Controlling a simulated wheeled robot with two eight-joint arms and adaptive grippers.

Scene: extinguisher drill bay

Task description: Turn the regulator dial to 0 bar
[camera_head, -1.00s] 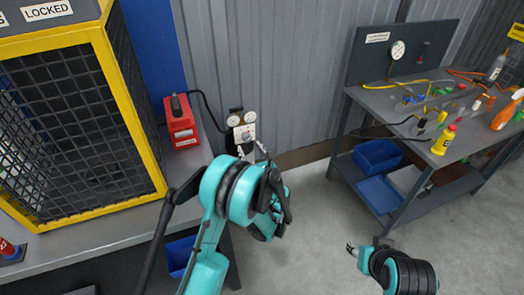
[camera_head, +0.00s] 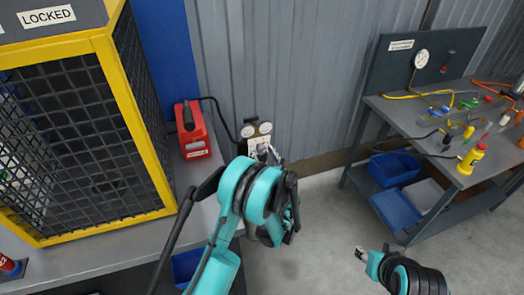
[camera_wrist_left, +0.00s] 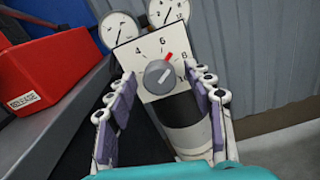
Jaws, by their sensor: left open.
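The regulator (camera_head: 256,142) stands by the grey wall with two round gauges on top. In the left wrist view, its pale plate carries the numbers 4, 6 and 8, a red mark near 6, and a round grey dial (camera_wrist_left: 159,77) with a light line on it. My left gripper (camera_wrist_left: 165,90) is open, one finger on each side of the dial plate; I cannot tell whether they touch it. In the head view, my left gripper (camera_head: 270,153) partly covers the regulator. My right gripper (camera_head: 362,253) is low over the floor, far from the regulator; its jaws are too small to judge.
A red box (camera_head: 192,130) with a black cable stands on the bench left of the regulator. A yellow-framed mesh cage (camera_head: 134,110) labelled LOCKED is further left. A workbench (camera_head: 398,107) with tools and bottles stands at right. Bare floor lies between.

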